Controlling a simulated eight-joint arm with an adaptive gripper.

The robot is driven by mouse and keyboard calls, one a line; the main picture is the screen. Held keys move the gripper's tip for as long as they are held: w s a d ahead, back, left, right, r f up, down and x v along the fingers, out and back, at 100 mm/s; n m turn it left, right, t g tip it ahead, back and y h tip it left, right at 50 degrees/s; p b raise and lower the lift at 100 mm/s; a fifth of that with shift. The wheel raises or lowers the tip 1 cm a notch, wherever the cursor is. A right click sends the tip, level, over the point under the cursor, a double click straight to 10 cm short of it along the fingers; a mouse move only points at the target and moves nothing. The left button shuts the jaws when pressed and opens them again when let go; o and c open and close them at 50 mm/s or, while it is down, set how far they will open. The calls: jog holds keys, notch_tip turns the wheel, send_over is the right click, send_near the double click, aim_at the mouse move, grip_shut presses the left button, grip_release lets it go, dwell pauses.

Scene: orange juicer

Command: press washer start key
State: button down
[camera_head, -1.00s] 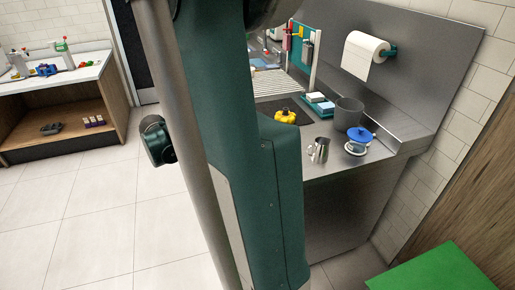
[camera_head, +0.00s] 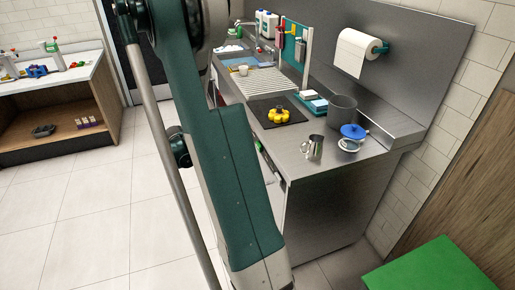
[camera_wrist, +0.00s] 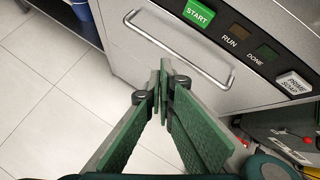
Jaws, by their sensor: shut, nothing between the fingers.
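The green START key (camera_wrist: 199,13) sits at the top of the washer's grey front panel (camera_wrist: 262,88) in the wrist view. My gripper (camera_wrist: 165,65) is shut and empty, with its green fingertips together. In the picture the tips lie below and left of the START key, over the panel near the metal bar handle (camera_wrist: 178,52). I cannot tell whether they touch the panel. In the head view my arm covers much of the middle, and neither my fingertips nor the key can be made out.
Dark RUN (camera_wrist: 237,34) and DONE (camera_wrist: 264,53) indicators and a white PRIME SUMP key (camera_wrist: 293,83) are right of START. The counter holds a metal jug (camera_head: 312,147), grey pot (camera_head: 342,108) and yellow object (camera_head: 278,116). Tiled floor (camera_head: 95,205) is open at left.

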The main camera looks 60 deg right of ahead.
jog(key=shift+s+d+f+n, duration=0.3)
jog(key=shift+s+d+f, duration=0.35)
jog(key=shift+d, duration=0.1)
jog(key=shift+d, duration=0.1)
jog(key=s+d, duration=0.6)
dwell(0.6)
jog(key=shift+s+d, duration=0.65)
dwell(2.8)
jog(key=shift+w+a, duration=0.1)
dwell(0.3)
jog(key=shift+w+a+b, duration=0.3)
jog(key=shift+w+a, duration=0.25)
jog(key=shift+w+a, duration=0.1)
jog(key=shift+w+a, duration=1.65)
